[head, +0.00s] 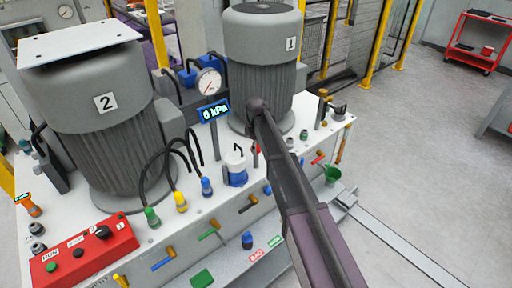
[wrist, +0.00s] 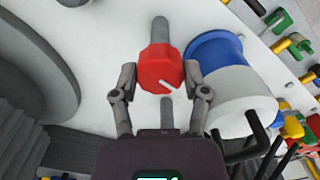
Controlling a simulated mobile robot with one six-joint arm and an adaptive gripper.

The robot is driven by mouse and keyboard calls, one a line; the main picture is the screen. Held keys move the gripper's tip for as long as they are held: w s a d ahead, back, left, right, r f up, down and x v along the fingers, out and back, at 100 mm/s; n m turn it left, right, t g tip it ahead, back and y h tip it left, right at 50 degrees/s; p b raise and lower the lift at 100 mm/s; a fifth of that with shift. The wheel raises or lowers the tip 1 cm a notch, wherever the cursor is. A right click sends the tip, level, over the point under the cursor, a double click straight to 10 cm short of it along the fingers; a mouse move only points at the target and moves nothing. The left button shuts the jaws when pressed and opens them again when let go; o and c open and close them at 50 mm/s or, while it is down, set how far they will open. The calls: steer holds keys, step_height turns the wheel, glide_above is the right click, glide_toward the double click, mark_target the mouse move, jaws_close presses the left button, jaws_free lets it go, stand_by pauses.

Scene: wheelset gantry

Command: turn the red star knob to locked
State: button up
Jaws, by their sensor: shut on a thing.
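The red star knob (wrist: 160,70) sits near the top middle of the wrist view, with a white pointer line on its face slanting to the lower right. My gripper (wrist: 160,76) has one finger on each side of the knob and is shut on it. In the head view only a small part of the red knob (head: 255,149) shows, beside my arm. My arm hides the rest of it and my fingers there. I cannot read any locked mark around the knob.
A blue and white container (head: 237,170) stands close to the knob; it also shows right of my gripper in the wrist view (wrist: 215,55). Motor 1 (head: 262,75) rises behind. A pressure gauge (head: 208,83) above a 0 kPa display stands to the left. Coloured valve handles line the front edge.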

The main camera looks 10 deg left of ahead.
steer(key=shift+s+n, duration=0.1)
steer(key=shift+n, duration=1)
steer(key=o, duration=1.1)
steer(key=shift+o, duration=0.2)
steer(key=shift+m, duration=0.3)
